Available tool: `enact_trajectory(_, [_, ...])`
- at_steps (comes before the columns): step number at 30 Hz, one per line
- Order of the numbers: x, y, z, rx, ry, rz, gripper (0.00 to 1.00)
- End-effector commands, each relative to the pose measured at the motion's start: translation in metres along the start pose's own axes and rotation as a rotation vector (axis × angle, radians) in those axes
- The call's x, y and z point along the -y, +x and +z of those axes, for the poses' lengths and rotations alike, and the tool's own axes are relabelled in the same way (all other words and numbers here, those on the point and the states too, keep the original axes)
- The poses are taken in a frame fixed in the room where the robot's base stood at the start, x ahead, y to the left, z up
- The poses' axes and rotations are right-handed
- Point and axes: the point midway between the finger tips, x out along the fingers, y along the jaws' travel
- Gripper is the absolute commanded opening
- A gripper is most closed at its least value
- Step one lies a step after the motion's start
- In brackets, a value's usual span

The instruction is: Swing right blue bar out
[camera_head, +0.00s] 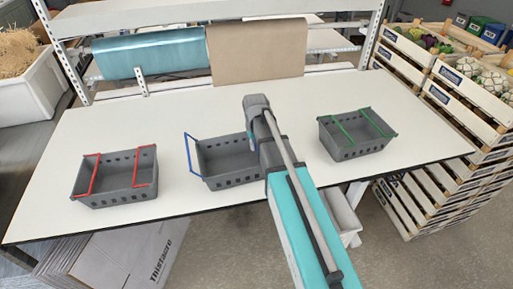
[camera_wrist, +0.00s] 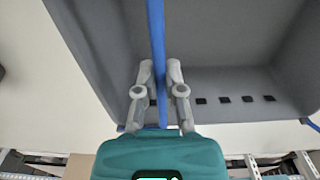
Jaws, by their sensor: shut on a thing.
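The grey basket with blue bars (camera_head: 222,160) stands in the middle of the table, its right end hidden behind my arm in the head view. Its left blue bar (camera_head: 191,158) is swung out past the left end. In the wrist view, the right blue bar (camera_wrist: 156,28) runs between the fingers of my gripper (camera_wrist: 160,72), which is shut on it. The bar appears over the basket's interior (camera_wrist: 220,50), beside the end wall (camera_wrist: 88,45). My gripper's fingers are hidden in the head view.
A grey basket with red bars (camera_head: 115,180) stands to the left, one with green bars (camera_head: 352,150) to the right. Blue (camera_head: 150,54) and brown (camera_head: 255,52) rolls hang behind the white table (camera_head: 90,125). Crates (camera_head: 440,120) stand at the right.

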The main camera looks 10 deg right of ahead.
Motion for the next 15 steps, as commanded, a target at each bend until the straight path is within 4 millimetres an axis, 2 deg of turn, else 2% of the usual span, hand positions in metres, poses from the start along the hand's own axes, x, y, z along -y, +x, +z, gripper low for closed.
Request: enact_trajectory(15, [-0.002,-0.014,0.000,0.000,0.000,0.001,0.00])
